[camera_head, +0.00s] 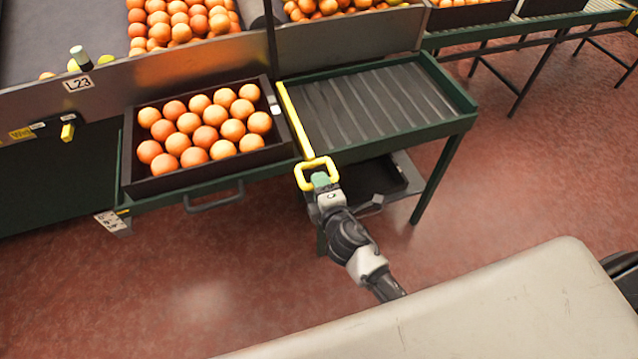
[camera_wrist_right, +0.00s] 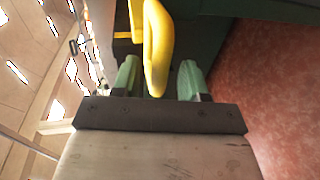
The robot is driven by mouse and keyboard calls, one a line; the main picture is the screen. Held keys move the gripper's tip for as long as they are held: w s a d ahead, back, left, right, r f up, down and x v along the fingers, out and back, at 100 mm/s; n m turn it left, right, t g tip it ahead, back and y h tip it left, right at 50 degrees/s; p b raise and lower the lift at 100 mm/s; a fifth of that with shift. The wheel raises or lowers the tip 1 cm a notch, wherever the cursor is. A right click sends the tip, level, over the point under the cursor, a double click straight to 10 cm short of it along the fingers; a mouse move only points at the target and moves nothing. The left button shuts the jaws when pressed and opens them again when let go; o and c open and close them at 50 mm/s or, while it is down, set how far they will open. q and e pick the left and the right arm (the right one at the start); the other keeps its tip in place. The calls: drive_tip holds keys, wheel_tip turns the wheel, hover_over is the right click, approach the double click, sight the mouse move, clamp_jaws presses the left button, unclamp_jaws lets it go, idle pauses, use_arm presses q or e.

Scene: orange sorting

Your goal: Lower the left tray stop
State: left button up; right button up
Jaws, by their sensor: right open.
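The tray stop is a yellow bar (camera_head: 295,120) ending in a square yellow loop handle (camera_head: 302,180). It lies between the crate of oranges and the empty roller bed, with the loop at the front edge. My right gripper (camera_head: 320,181) is at the loop, its green fingertip overlapping the handle in the head view. In the right wrist view the yellow handle (camera_wrist_right: 157,45) stands between the two green fingers of my right gripper (camera_wrist_right: 159,80), with a gap on the right side. The fingers are open. My left gripper is not in view.
A dark crate (camera_head: 215,177) full of oranges sits left of the stop. The green-framed roller bed (camera_head: 375,103) to the right is empty. A lower shelf (camera_head: 400,190) is under it. A metal rail (camera_head: 180,68) labelled L23 runs behind. Red floor is clear in front.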

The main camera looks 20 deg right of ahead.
drive_tip(key=shift+w+f, duration=0.15)
drive_tip(key=shift+w, duration=0.5)
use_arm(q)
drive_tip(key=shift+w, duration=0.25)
use_arm(e)
clamp_jaws()
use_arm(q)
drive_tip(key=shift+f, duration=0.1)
use_arm(e)
drive_tip(key=shift+f, duration=0.1)
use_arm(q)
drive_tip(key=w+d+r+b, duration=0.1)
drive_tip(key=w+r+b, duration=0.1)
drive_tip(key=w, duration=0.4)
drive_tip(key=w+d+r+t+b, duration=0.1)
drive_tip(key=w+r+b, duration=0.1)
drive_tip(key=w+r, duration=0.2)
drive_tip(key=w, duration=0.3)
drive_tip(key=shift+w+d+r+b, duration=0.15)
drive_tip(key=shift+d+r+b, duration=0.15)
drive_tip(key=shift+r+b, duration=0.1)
use_arm(e)
wheel_tip(320, 180, down, 5)
drive_tip(key=shift+s+r, duration=0.1)
drive_tip(key=shift+s, duration=0.05)
